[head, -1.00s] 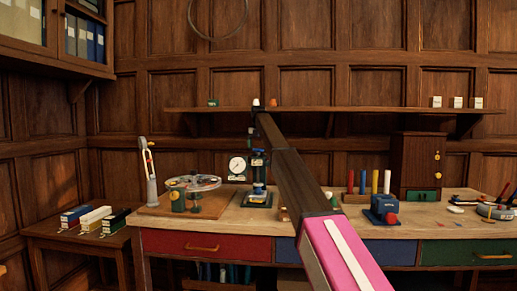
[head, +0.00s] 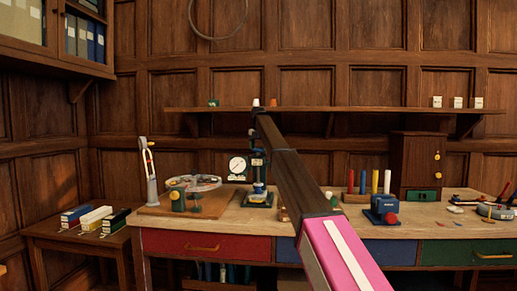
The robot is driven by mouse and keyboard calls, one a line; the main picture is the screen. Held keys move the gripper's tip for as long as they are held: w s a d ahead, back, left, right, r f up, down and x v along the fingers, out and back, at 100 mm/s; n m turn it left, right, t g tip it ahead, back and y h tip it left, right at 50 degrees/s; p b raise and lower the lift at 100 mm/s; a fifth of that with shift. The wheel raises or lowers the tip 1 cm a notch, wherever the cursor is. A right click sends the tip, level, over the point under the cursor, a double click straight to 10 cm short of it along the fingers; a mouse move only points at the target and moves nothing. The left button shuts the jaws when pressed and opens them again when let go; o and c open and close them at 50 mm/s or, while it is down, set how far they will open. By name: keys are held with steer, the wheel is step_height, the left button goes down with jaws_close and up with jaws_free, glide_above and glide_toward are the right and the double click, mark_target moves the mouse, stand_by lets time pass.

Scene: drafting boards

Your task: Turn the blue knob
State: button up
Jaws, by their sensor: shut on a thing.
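My arm reaches from the lower right to above the bench, with its end over a small dark stand (head: 258,200) left of the middle. My gripper (head: 258,178) is small and hard to make out against the stand. It points down and is shut on what looks like the blue knob (head: 259,188), low on the stand. The fingertips and exact contact are too small to see clearly.
A white dial gauge (head: 238,166) stands just left of the stand. A round plate device (head: 193,183) sits on a wooden board further left. A blue box with a red knob (head: 384,209) and coloured pegs stand right of my arm.

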steer(key=m, duration=0.5)
steer(key=shift+s+d, duration=0.1)
steer(key=m, duration=0.9)
steer(key=shift+s, duration=0.1)
steer(key=m, duration=0.5)
steer(key=shift+s, duration=0.1)
stand_by(0.4)
steer(key=o, duration=0.9)
steer(key=shift+o, duration=0.2)
